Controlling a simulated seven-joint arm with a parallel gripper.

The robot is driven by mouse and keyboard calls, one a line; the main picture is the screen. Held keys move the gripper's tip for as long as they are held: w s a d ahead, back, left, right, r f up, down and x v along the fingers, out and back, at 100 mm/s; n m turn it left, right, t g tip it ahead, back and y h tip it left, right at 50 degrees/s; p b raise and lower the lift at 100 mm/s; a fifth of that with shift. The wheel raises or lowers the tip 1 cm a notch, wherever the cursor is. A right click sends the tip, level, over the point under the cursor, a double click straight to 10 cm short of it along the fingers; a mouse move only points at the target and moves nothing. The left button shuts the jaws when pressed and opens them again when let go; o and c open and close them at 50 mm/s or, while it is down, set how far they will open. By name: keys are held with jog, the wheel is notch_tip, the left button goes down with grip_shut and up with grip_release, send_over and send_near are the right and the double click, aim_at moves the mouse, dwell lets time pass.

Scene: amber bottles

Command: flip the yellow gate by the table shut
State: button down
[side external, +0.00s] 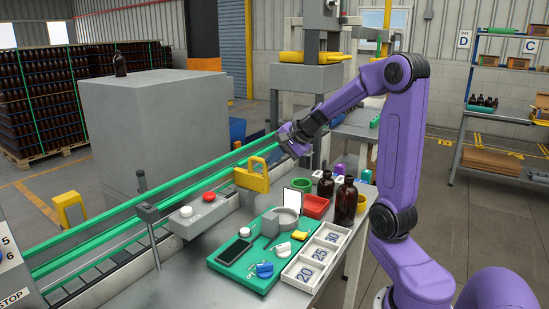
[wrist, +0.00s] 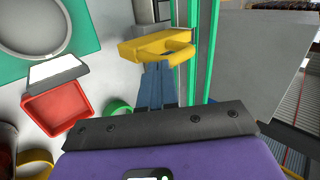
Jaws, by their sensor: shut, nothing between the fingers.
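The yellow gate (side external: 252,176) stands beside the green conveyor rails, at the table's far edge, with a looped handle at its upper right. It also shows in the wrist view (wrist: 150,47), at top centre, next to the green rails. My gripper (side external: 287,152) is a short way right of the gate in the side view. In the wrist view my fingers (wrist: 158,68) are together and empty, pointing at the gate. Their tips overlap its lower edge there; I cannot tell whether they touch it.
Green rails (side external: 110,225) run along the table. A grey box (side external: 150,130) stands behind them. On the table are a red tray (side external: 314,206), brown bottles (side external: 346,203), a green tray (side external: 240,268), a numbered white tray (side external: 318,254) and a button box (side external: 196,217).

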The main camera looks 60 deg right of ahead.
jog(key=w, duration=0.6)
jog(key=shift+w, duration=0.4)
jog(key=shift+s, duration=0.15)
jog(key=shift+s+d+r, duration=0.1)
jog(key=shift+s, duration=0.25)
jog(key=s, duration=0.2)
jog(key=shift+s+d+r, duration=0.15)
jog(key=shift+s, duration=0.2)
jog(key=v, duration=1)
jog(key=shift+s, duration=0.15)
